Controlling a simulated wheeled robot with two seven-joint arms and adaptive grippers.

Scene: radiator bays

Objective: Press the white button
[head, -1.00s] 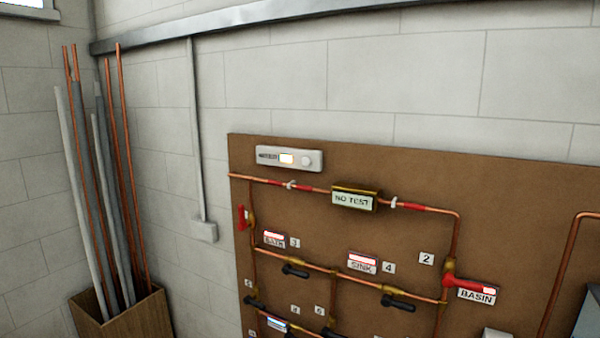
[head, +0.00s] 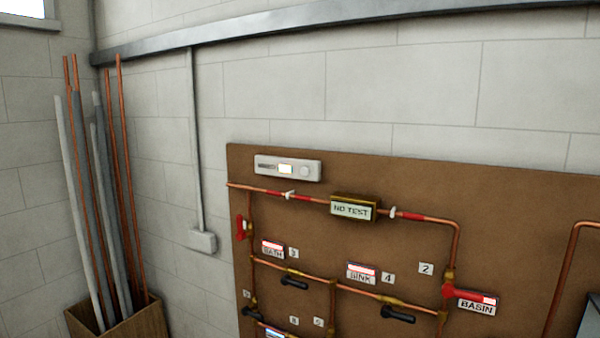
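A white control box (head: 287,168) is fixed near the top left of the brown board (head: 390,170). It has a small lit window in its middle. At its right end is a pale round part (head: 305,171), which looks like a white button or knob; I cannot tell which, nor whether it is pressed. Nothing touches it. Neither of my grippers is in view.
Copper pipes with red and black valve handles run across the board below the box. A box labelled NO TEST (head: 352,208) sits on the upper pipe. A wooden bin (head: 120,322) of long pipes stands in the left corner. A grey conduit box (head: 202,240) is on the wall.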

